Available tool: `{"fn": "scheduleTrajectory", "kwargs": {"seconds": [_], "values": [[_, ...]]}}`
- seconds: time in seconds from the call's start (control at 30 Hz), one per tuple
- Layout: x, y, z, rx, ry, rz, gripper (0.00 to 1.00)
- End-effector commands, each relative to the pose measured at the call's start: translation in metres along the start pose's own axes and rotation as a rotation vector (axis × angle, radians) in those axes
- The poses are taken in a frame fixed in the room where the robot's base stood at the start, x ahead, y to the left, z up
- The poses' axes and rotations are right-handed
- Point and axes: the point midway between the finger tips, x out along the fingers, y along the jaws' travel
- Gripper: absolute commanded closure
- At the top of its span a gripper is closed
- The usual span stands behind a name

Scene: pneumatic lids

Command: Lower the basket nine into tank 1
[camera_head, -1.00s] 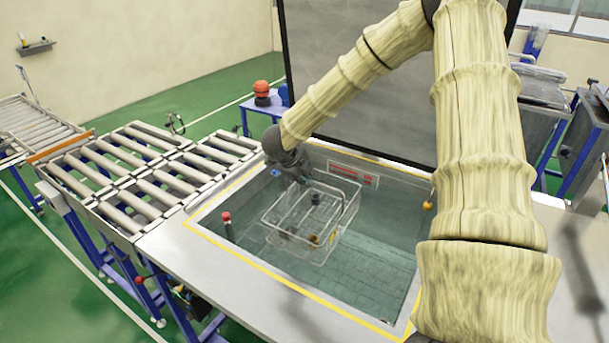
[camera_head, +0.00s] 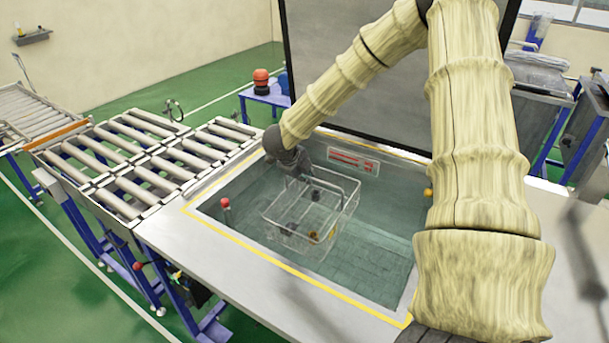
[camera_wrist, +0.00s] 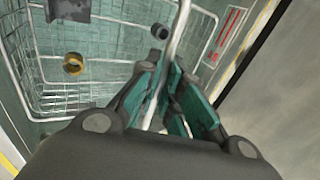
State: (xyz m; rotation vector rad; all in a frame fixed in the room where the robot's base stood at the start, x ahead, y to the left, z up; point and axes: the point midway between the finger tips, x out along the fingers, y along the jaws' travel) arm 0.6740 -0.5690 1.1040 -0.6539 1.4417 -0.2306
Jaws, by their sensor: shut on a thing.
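The wire basket (camera_head: 345,218) hangs from my gripper (camera_head: 300,176) over and partly within the tank (camera_head: 385,287) opening. In the wrist view my gripper (camera_wrist: 165,100) is shut on the basket's handle (camera_wrist: 180,38), a light metal bar between the green-padded fingers. A brass ring-like part (camera_wrist: 74,64), a dark round part (camera_wrist: 159,32) and a dark grey piece (camera_wrist: 70,10) lie in the basket. The tank has grey-green tiled walls and floor. Whether the basket touches the floor or water is hard to tell. No number on basket or tank is readable.
A yellow line (camera_head: 268,262) borders the tank on the pale deck. A red-topped post (camera_head: 225,204) stands at the tank's left corner. The raised dark lid (camera_head: 350,80) stands behind it. Roller conveyors (camera_head: 150,165) lie to the left.

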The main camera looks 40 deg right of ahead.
Motion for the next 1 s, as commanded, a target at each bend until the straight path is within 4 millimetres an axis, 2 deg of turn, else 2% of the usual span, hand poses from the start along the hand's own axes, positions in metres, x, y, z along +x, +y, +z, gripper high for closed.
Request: {"fn": "scheduleTrajectory", "kwargs": {"seconds": [1.0], "values": [[0.043,0.028,0.002,0.001,-0.002,-0.002,1.00]]}}
